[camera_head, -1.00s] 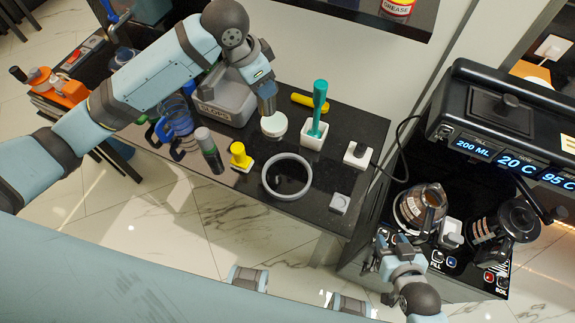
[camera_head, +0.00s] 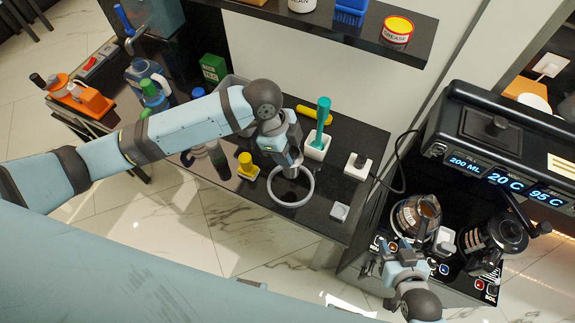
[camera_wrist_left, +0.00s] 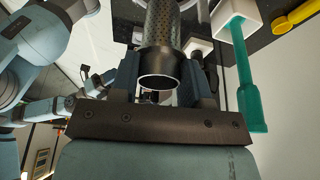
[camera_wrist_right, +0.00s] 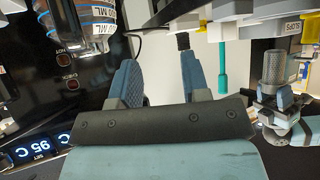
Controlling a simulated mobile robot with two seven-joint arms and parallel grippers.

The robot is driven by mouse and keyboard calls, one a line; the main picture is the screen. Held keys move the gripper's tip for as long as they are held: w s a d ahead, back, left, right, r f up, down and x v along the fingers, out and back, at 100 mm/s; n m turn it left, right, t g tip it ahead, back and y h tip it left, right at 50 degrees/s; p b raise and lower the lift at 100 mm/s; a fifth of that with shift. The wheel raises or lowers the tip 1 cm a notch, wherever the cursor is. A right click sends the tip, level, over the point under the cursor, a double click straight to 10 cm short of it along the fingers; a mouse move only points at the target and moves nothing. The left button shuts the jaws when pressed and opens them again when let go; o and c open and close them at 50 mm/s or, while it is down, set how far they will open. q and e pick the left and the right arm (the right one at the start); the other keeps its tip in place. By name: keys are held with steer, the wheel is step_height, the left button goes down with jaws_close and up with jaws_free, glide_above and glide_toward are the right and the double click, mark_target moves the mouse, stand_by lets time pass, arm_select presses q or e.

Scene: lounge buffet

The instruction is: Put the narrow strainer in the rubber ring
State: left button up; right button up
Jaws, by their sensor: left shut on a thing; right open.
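The narrow strainer (camera_wrist_left: 160,25) is a perforated metal cylinder. My left gripper (camera_head: 290,154) is shut on it, and the strainer's lower end (camera_head: 291,172) shows over the rubber ring. It also shows in the right wrist view (camera_wrist_right: 279,67), with its perforated part pointing away from the left gripper. The rubber ring (camera_head: 289,205) is a grey ring lying on the dark bench; my gripper and the strainer cover its far side. I cannot tell whether the strainer's tip is inside the ring or above it. My right gripper (camera_head: 375,264) is open and empty beside the coffee machine.
A small grey block (camera_head: 340,211) and a switch box (camera_head: 357,166) are nearby. Glass pots (camera_head: 418,213) stand on the machine.

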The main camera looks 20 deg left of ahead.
arm_select(q)
step_height(320, 180, down, 5)
steer(key=shift+f, duration=0.1)
step_height(320, 180, down, 2)
steer(key=shift+f, duration=0.55)
steer(key=shift+f, duration=0.15)
steer(key=o, duration=1.2)
